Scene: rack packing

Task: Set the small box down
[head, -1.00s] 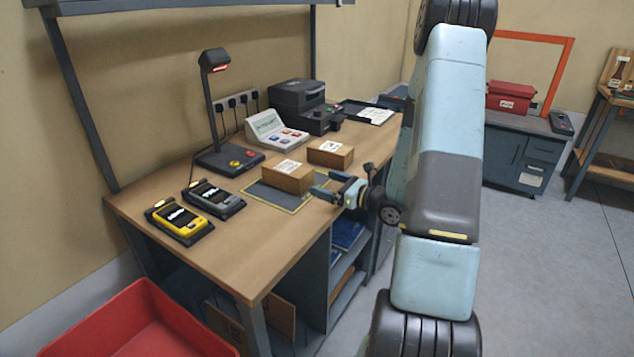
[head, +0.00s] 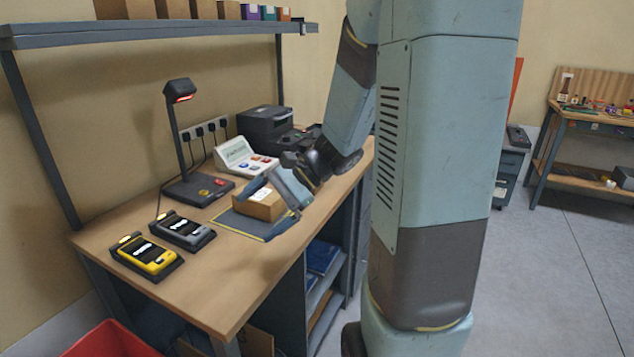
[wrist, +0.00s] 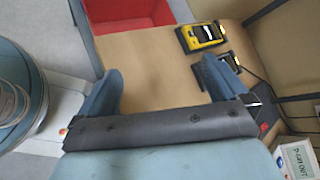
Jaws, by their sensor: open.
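A small brown cardboard box (head: 262,206) with a white label on top rests on the dark, yellow-edged mat (head: 229,222) on the workbench. The box does not show there.
A yellow handheld device (head: 147,258) and a grey one (head: 183,231) stand front left. A lamp-like scanner (head: 197,188), a white keypad unit (head: 243,158) and a black printer (head: 266,127) stand behind. A red bin (head: 108,342) is below. The front bench surface is clear.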

